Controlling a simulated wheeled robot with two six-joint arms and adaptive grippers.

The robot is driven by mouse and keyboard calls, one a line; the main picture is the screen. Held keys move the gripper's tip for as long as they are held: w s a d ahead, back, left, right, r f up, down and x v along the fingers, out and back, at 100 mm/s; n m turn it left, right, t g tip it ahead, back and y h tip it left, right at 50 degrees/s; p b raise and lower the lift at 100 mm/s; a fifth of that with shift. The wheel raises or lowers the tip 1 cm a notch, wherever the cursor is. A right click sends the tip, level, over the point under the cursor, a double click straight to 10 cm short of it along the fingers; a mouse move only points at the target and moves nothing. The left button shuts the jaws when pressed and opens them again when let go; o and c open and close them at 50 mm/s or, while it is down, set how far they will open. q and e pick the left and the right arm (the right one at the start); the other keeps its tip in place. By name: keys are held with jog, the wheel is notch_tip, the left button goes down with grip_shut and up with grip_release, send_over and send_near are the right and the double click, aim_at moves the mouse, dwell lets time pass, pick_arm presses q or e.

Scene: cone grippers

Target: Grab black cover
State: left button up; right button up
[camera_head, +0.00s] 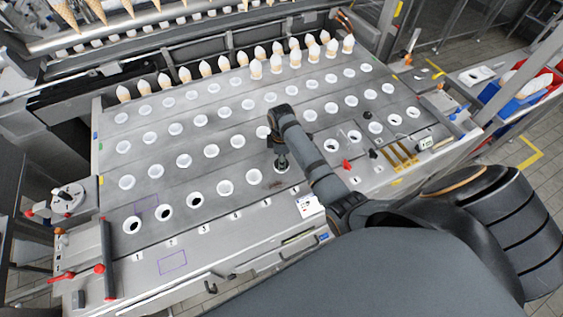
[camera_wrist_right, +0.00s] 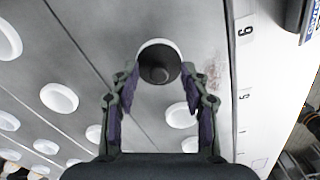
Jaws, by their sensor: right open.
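In the right wrist view, a black round cover (camera_wrist_right: 158,74) sits inside a white-rimmed hole in the grey metal plate. My right gripper (camera_wrist_right: 160,84) is open, with one fingertip on each side of the cover's hole. I cannot tell whether the fingers touch it. In the head view, my right gripper (camera_head: 281,160) points down at the front row of holes, and it hides most of the cover there. My left gripper is not in view.
The metal plate (camera_head: 225,173) has rows of white-rimmed holes. White-topped cones (camera_head: 255,69) stand along its back. A red knob (camera_head: 347,165), a black knob (camera_head: 373,154) and brass bars (camera_head: 400,154) lie right of my arm.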

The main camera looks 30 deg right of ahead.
jog(key=shift+f, duration=0.1)
grip_shut()
jog(key=shift+w, duration=0.1)
